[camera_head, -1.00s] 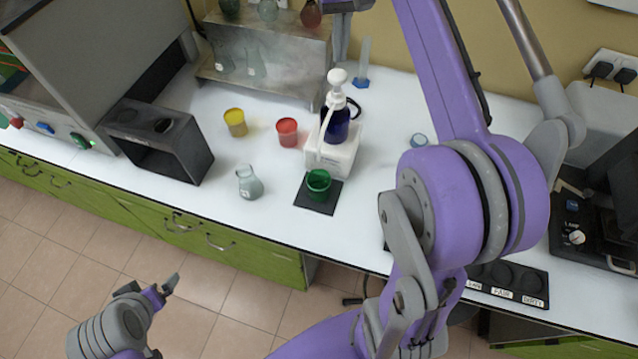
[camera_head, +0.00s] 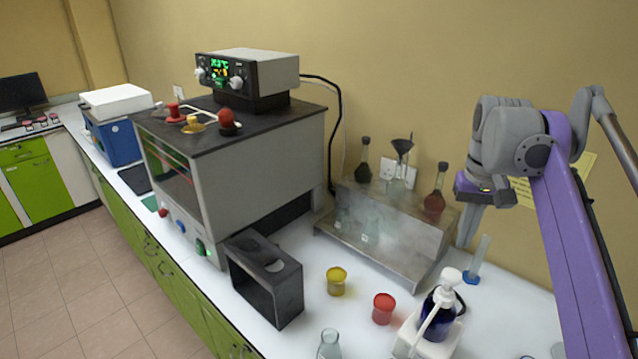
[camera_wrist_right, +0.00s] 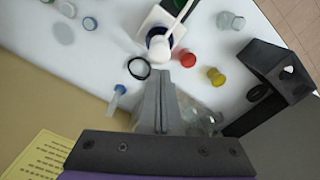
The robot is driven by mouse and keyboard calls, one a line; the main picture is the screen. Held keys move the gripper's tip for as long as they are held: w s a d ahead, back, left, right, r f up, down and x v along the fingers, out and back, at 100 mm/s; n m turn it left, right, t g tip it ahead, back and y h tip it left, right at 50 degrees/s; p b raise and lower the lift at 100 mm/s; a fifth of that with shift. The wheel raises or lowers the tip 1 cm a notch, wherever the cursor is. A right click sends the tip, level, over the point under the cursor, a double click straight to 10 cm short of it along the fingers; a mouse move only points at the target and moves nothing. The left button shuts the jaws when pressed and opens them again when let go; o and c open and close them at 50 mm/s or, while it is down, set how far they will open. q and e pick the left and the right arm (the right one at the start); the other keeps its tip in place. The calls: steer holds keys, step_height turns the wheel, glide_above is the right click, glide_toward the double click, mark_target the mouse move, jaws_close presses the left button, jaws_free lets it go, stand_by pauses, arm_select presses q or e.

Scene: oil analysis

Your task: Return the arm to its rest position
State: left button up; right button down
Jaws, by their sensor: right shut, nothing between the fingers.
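My right arm (camera_head: 575,240) comes in from the right in the head view and is raised against the wall. Its gripper (camera_head: 466,238) points down, just right of the metal shelf, with its fingers together. In the right wrist view the gripper's fingers (camera_wrist_right: 160,78) are pressed together with nothing between them. They hang above the back of the bench, near a black ring (camera_wrist_right: 139,68) and the pump bottle. My left gripper is out of view.
A metal shelf (camera_head: 385,235) with flasks stands left of the gripper. The pump bottle (camera_head: 440,312), red cup (camera_head: 383,308), yellow cup (camera_head: 336,281) and a blue-based cylinder (camera_head: 477,262) stand close by. A black box (camera_head: 265,282) and large oven (camera_head: 235,150) are farther left.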

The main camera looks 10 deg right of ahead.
steer(key=s+a+f+n+t, duration=0.1)
steer(key=s+a+f, duration=0.3)
steer(key=f, duration=0.4)
steer(key=s+a+f+n+t, duration=0.1)
steer(key=s+a+f+t, duration=0.2)
steer(key=a+f, duration=0.4)
steer(key=s+a+f+n+t, duration=0.2)
steer(key=s+a+f, duration=0.3)
steer(key=f, duration=0.5)
steer(key=shift+s+a+f, duration=0.15)
steer(key=shift+s+a, duration=0.2)
steer(key=shift+a, duration=0.2)
steer(key=shift+d, duration=0.1)
stand_by(0.6)
